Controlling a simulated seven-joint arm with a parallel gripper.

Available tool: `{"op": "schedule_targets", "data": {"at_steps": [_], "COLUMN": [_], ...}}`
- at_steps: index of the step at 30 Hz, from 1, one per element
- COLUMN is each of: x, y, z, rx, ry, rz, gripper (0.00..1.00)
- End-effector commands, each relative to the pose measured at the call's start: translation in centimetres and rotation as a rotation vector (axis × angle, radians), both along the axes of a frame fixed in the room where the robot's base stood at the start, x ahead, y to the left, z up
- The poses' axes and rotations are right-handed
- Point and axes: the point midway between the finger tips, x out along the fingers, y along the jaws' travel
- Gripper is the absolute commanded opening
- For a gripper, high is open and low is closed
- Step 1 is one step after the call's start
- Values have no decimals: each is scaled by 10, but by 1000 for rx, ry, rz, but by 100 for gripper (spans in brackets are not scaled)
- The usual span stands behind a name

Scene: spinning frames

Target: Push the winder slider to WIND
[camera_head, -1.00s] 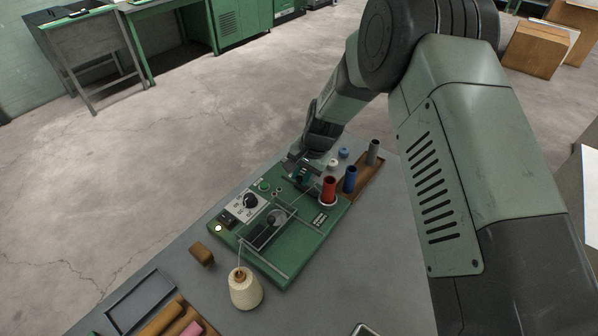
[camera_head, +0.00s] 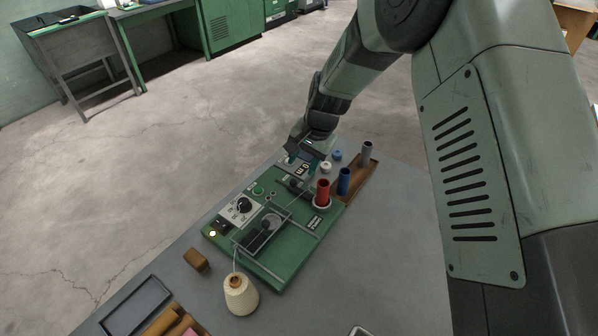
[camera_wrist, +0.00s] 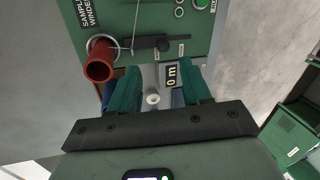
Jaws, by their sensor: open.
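The green sample winder (camera_head: 290,250) stands on the grey table; part of its panel shows in the wrist view (camera_wrist: 190,20). The winder slider (camera_wrist: 162,44) is a dark knob in a dark slot, toward the right part of that slot in the wrist view. Small white labels flank the slot, too small to read. My gripper (camera_wrist: 160,88) is open and empty, its two teal fingers apart, just short of the slider. In the head view my gripper (camera_head: 302,164) hangs over the far end of the winder and partly hides the slider area.
A red tube (camera_wrist: 100,66) stands close to my left finger. A digit counter (camera_wrist: 171,76) shows between the fingers. Blue (camera_head: 344,182) and grey (camera_head: 366,152) tubes stand in a wooden rack. A cream yarn cone (camera_head: 240,296) and a brown block (camera_head: 196,260) are nearer.

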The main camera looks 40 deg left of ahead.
Motion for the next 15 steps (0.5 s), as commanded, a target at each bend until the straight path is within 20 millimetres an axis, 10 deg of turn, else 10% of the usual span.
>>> {"op": "schedule_targets", "data": {"at_steps": [15], "x": [2], "y": [-9], "z": [33], "rx": [-1], "ry": [0], "rz": [-1], "gripper": [48]}}
